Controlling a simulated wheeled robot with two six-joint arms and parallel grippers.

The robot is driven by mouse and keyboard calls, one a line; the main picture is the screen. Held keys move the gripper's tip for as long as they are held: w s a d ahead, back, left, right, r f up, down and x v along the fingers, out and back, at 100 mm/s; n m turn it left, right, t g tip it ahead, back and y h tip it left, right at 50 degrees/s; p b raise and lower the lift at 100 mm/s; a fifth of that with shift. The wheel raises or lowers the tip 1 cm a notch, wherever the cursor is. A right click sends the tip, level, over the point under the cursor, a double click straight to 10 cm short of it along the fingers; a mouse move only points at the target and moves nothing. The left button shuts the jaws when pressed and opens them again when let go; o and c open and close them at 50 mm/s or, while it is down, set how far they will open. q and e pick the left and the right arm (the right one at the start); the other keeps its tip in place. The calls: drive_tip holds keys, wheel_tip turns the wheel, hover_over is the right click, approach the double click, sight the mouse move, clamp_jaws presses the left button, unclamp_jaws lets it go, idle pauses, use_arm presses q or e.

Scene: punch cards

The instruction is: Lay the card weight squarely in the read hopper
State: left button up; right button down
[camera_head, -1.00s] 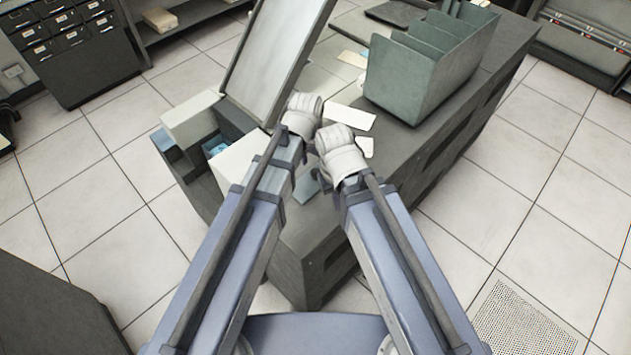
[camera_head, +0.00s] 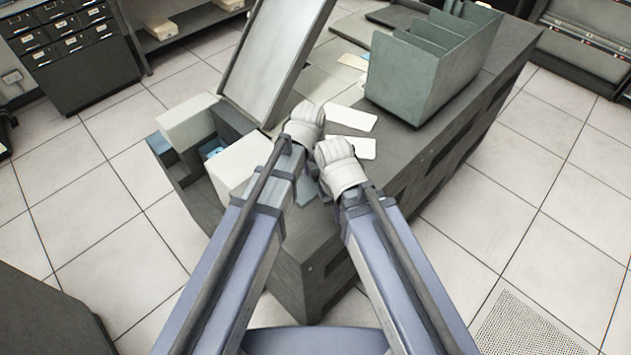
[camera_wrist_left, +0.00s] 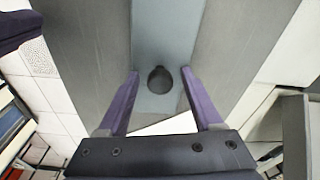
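A blue-grey plate with a round dark knob, likely the card weight (camera_wrist_left: 160,98), lies below my left gripper in the left wrist view. My left gripper (camera_wrist_left: 162,73) is open, with one purple finger on each side of the knob and a gap to it. A blue-grey patch (camera_head: 307,190) shows between my forearms on the dark grey counter (camera_head: 300,255) in the head view. My right gripper's fingers are hidden behind its pale wrist (camera_head: 340,165), close beside the left wrist. I cannot tell which part is the read hopper.
White cards (camera_head: 350,118) lie on the counter just beyond my wrists. A green divided rack (camera_head: 425,75) stands on the right, and a slanted panel (camera_head: 275,60) rises on the left. Pale blocks (camera_head: 188,122) stand at the left end. Tiled floor surrounds the counter.

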use_arm(q)
clamp_jaws()
idle(0.3)
idle(0.9)
